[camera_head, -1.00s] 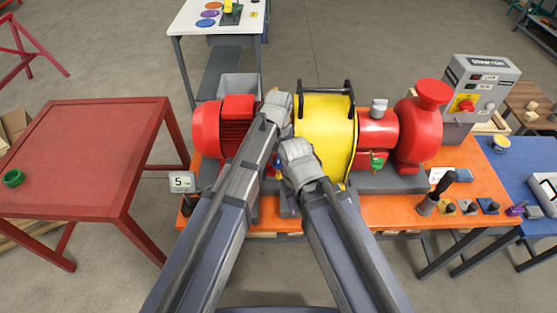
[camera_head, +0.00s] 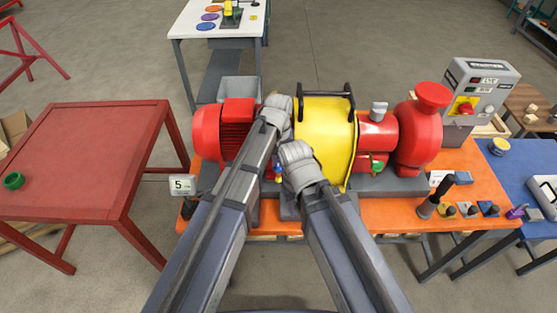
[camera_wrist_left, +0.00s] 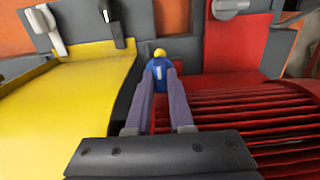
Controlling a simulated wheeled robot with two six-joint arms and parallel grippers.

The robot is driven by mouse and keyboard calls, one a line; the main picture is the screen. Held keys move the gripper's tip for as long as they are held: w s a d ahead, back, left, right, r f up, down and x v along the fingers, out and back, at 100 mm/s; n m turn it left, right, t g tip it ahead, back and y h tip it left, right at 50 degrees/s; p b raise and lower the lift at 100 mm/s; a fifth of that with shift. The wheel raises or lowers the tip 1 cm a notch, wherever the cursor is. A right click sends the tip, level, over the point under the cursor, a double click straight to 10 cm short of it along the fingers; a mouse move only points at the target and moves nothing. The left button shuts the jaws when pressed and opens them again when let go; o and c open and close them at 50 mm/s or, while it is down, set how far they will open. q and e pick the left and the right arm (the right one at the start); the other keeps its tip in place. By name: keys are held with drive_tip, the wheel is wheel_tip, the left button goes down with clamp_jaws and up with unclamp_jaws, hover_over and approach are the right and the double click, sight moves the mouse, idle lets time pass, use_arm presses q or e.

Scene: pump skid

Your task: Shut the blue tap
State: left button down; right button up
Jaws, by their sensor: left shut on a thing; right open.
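The blue tap (camera_wrist_left: 159,70), with a yellow knob at its far end, is in the left wrist view between the yellow guard and the red ribbed motor. My left gripper (camera_wrist_left: 160,88) has its two fingers closed on the tap's sides. In the head view my left gripper (camera_head: 279,108) reaches down between the red motor (camera_head: 237,118) and the yellow guard (camera_head: 322,125); its fingers are hidden. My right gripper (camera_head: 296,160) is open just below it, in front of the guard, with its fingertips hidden. A green-handled tap (camera_head: 377,167) is further right.
The pump skid stands on an orange bench (camera_head: 395,212). The red pump (camera_head: 421,130) and a grey starter box (camera_head: 482,90) are at right, with several small items at the bench's front right. A red table (camera_head: 90,150) stands left, mostly clear.

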use_arm(q)
drive_tip(key=m, duration=0.8)
drive_tip(key=shift+m, duration=0.4)
drive_tip(key=m, duration=0.9)
idle(0.4)
drive_tip(key=c, duration=0.8)
unclamp_jaws()
